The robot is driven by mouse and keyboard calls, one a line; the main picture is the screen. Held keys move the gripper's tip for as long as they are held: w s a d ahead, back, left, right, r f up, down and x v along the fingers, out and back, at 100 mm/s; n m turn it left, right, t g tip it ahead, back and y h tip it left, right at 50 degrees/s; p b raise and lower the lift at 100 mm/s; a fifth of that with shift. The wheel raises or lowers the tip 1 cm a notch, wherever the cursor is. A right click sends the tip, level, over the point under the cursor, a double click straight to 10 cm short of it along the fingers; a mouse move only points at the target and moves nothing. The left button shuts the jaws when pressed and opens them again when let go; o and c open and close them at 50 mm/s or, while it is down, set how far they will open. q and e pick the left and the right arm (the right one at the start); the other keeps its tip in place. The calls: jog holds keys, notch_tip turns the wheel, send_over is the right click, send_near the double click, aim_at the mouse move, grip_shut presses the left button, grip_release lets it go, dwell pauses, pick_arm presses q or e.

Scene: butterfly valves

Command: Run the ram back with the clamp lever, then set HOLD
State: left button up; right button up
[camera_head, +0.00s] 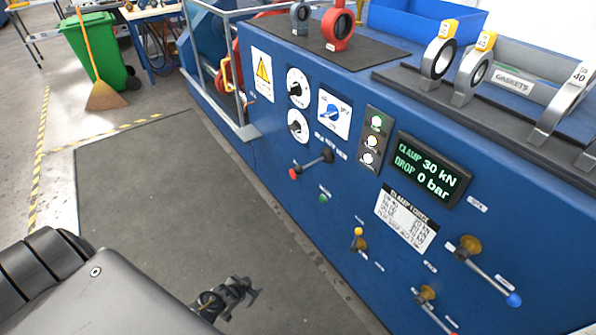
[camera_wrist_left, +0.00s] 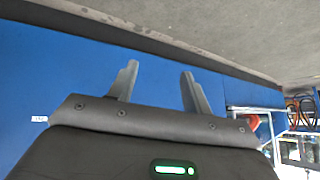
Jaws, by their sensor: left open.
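The blue test bench front carries several levers. A lever with a blue knob (camera_head: 490,275) slopes down to the right, and another lever (camera_head: 433,308) shows at the bottom edge. A short yellow-knobbed lever (camera_head: 358,240) and a red-knobbed lever (camera_head: 312,164) sit further left. Their labels are too small to read, so I cannot tell which is the clamp lever or where HOLD is. The display (camera_head: 430,169) reads CLAMP 30 kN, DROP 0 bar. My left gripper (camera_head: 238,296) is open and empty, apart from the panel; its fingers show in the left wrist view (camera_wrist_left: 158,80). My right gripper is out of view.
Round dials (camera_head: 297,88), a blue-handled selector (camera_head: 334,112) and a column of lamps (camera_head: 372,142) are on the panel. Ring-shaped valves (camera_head: 439,58) stand on top. A railing (camera_head: 222,90) projects at the far left end. The dark floor mat (camera_head: 160,200) is clear.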

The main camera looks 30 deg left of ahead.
pick_arm(q)
jog(key=w+a+r+t, duration=0.2)
jog(key=w+r+t, duration=0.1)
jog(key=w+r, duration=0.6)
jog(key=m+t+h, duration=0.3)
jog(key=t+h, duration=0.2)
jog(key=t, duration=0.2)
send_near(298, 170)
jog(key=x, duration=0.7)
jog(key=f+x, duration=0.1)
jog(key=x, duration=0.2)
jog(key=shift+w+a+f, duration=0.1)
jog(key=shift+w+a, duration=0.1)
jog(key=shift+w, duration=0.3)
jog(key=shift+c, duration=0.2)
grip_shut()
